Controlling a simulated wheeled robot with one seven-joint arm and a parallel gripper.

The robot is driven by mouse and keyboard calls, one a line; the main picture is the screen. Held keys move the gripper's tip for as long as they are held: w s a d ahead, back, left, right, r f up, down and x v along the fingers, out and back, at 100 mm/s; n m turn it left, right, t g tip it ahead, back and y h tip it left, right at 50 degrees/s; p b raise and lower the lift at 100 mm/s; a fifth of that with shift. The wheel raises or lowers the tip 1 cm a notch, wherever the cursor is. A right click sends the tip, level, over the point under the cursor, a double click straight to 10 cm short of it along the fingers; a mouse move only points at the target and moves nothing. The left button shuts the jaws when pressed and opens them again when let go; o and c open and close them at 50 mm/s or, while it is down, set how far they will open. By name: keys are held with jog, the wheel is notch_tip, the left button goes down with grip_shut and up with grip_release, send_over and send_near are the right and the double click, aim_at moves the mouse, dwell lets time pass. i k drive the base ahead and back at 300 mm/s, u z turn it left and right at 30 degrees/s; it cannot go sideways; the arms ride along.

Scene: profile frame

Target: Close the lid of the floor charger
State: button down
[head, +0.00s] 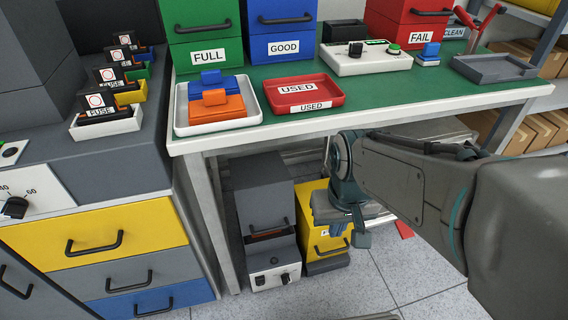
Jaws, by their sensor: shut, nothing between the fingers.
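The floor charger (272,268) stands on the floor under the workbench, left of the yellow box. Its low front has a pale panel with a dark knob. A dark grey panel (264,195) rises behind the front part and looks like the raised lid, with a dark handle and a narrow orange-brown strip near its lower edge. My gripper (357,238) points down in front of the yellow box, to the right of the charger and apart from it. Its fingers look shut and empty. The charger's inside is mostly hidden.
The yellow box (314,205) stands beside the charger, partly behind my gripper. A bench leg (212,215) and the drawer cabinet (110,235) stand left. The green bench top (360,95) overhangs the charger. Tiled floor (325,290) is clear in front. A red object (403,229) lies on the floor at right.

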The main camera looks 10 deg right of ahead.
aim_at(264, 185)
jog(key=z, duration=0.4)
jog(key=k, duration=0.55)
jog(key=u, duration=1.2)
